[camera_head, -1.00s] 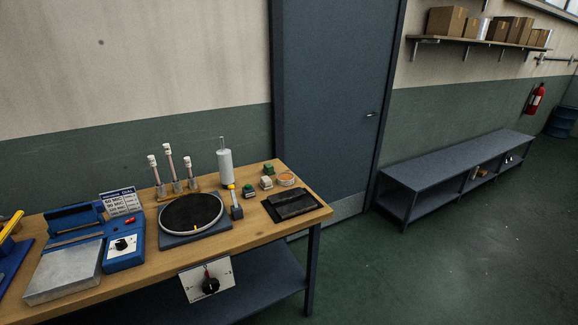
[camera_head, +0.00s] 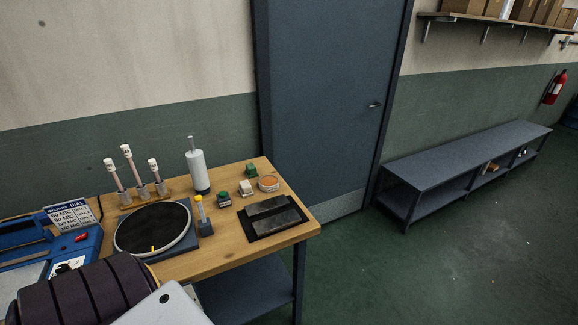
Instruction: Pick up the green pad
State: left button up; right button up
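A small green block-shaped pad (camera_head: 251,169) sits near the back right corner of the wooden workbench (camera_head: 215,267). A white block (camera_head: 246,188) stands just in front of it, and a round tin with orange contents (camera_head: 268,183) is to its right. A smaller dark piece with a green top (camera_head: 223,198) lies to the front left. Neither of my grippers shows in the view. A dark ribbed part and a grey panel, apparently of my arm, cover the lower left of the bench.
A white cylinder (camera_head: 198,172), a yellow-topped tool (camera_head: 203,215) and a round black plate (camera_head: 152,230) stand left of the small pieces. Dark flat slabs (camera_head: 270,216) lie at the front right. A low blue bench (camera_head: 468,160) is farther right, with open floor before it.

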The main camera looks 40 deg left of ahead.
aim_at(251, 172)
jog(key=i+z, duration=0.65)
jog(key=i, duration=0.15)
jog(key=i+l+u, duration=0.15)
jog(key=i, duration=0.7)
jog(key=i+u, duration=1.05)
jog(key=u, duration=0.2)
jog(key=i+u, duration=0.25)
jog(key=u, duration=0.2)
jog(key=i+u, duration=0.2)
jog(key=u, duration=0.25)
jog(key=i+u, duration=0.2)
jog(key=u, duration=0.25)
jog(key=i+u, duration=0.4)
jog(key=i+l+u, duration=0.2)
jog(key=u, duration=0.25)
